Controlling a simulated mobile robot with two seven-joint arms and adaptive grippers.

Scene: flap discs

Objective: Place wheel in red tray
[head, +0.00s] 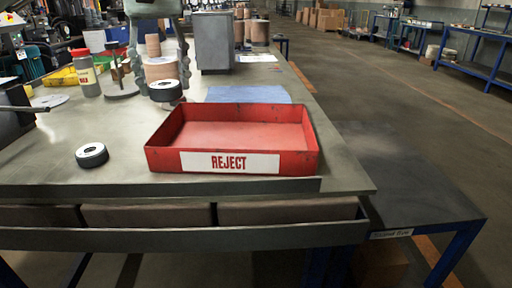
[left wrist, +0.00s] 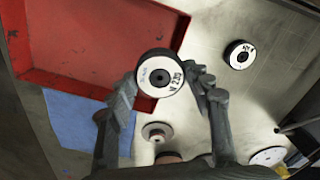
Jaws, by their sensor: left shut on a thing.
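A black wheel with a white label (head: 165,92) is held between the fingertips of my left gripper (head: 165,86), behind the back left corner of the red tray. The left wrist view shows the wheel (left wrist: 160,73) between both fingers, label towards the camera, overlapping the tray's edge in the picture. The red tray (head: 162,157), marked REJECT, stands near the table's front edge; its visible floor is empty. It also shows in the left wrist view (left wrist: 75,72). A second black-and-white wheel (head: 92,155) lies left of the tray. My right gripper is not in view.
A blue sheet (head: 248,94) lies behind the tray. A bottle with a red cap (head: 86,75), a round-based stand (head: 122,88) and a grey box (head: 213,45) stand farther back. The table (head: 60,125) is clear around the second wheel.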

